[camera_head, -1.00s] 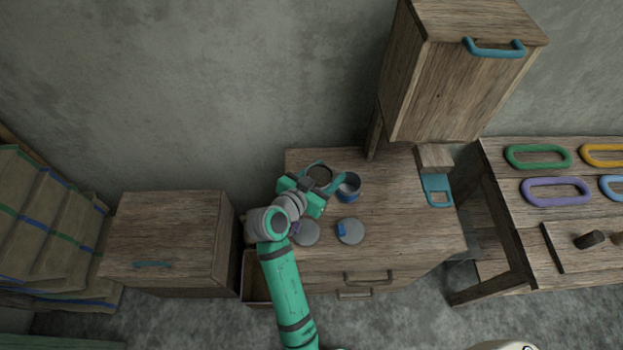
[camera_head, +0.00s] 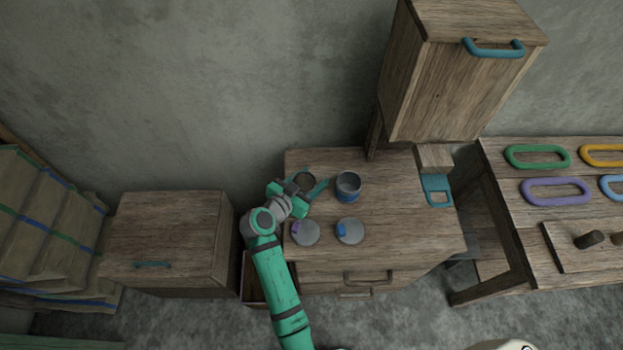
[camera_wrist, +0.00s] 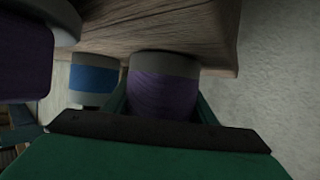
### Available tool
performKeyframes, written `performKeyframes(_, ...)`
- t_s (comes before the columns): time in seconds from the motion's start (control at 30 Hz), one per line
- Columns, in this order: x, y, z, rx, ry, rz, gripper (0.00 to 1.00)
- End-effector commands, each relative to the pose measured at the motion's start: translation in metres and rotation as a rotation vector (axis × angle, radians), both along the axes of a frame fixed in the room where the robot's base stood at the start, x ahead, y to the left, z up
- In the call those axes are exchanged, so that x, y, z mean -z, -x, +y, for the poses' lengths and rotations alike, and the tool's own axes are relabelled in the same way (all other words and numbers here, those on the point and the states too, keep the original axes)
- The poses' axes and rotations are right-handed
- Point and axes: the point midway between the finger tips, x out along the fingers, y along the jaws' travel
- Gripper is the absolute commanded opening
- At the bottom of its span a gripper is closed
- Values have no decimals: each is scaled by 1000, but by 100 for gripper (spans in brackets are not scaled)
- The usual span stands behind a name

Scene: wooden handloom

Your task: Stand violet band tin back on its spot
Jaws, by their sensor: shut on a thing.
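The violet band tin (camera_wrist: 163,92), grey with a violet band, is between the fingers of my gripper (camera_head: 307,182), which is shut on it. In the head view the tin (camera_head: 305,179) is a dark open rim at the back left of the wooden cabinet top; its band is hidden there. I cannot tell whether its base touches the wood. The blue band tin (camera_head: 348,188) stands upright to its right, apart from it, and also shows in the wrist view (camera_wrist: 93,80).
Two grey round lids lie in front of the tins, one with a violet tab (camera_head: 308,235), one with a blue tab (camera_head: 352,232). A hanging wooden cabinet (camera_head: 455,85) is at the back right. The cabinet top's right half (camera_head: 410,220) is mostly clear.

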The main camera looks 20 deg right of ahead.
Motion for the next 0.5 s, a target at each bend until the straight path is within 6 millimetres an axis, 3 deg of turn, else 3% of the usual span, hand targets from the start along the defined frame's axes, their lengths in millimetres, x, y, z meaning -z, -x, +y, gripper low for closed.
performKeyframes(0.2, 3, 0, -1, 2, 0, 1, 25)
performKeyframes(0.23, 2, 0, -1, 2, 0, 1, 56)
performKeyframes(0.3, 2, 0, -1, 2, 0, 1, 70)
performKeyframes(0.5, 2, 0, 0, 1, 0, 0, 70)
